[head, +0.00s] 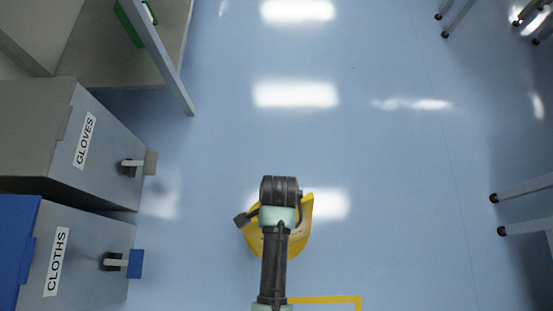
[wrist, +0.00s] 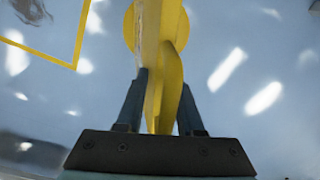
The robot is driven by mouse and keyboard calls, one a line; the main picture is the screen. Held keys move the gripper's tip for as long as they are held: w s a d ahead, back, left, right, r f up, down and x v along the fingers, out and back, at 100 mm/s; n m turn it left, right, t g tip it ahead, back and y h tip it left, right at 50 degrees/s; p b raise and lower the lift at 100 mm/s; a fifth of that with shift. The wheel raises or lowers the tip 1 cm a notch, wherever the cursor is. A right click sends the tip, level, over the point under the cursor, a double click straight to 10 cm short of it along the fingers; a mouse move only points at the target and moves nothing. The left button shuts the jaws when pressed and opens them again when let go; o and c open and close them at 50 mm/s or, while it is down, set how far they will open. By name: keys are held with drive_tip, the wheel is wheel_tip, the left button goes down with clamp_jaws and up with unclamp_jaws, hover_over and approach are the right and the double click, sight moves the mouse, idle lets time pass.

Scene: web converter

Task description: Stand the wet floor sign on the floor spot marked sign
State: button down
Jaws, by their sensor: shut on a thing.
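The yellow wet floor sign (head: 304,235) is partly hidden under my arm in the head view, low in the middle. In the wrist view the sign (wrist: 171,70) stands between the two fingers of my gripper (wrist: 160,100), which is shut on it. The sign looks folded, with two panels close together. A yellow outline on the floor (head: 345,299) shows at the bottom edge of the head view, just below the sign. It also shows at the upper left of the wrist view (wrist: 40,54), apart from the sign.
A shelf (head: 115,50) with a green item (head: 132,22) is at the upper left. Chair or table legs (head: 520,192) are at the right. The blue floor (head: 400,180) between is clear.

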wheel_tip(320, 180, down, 5)
drive_tip(key=shift+w+r+b, duration=0.1)
drive_tip(key=shift+r+b, duration=0.05)
drive_tip(key=shift+b, duration=0.95)
drive_tip(key=c, duration=0.5)
unclamp_jaws()
drive_tip(key=shift+c, duration=0.2)
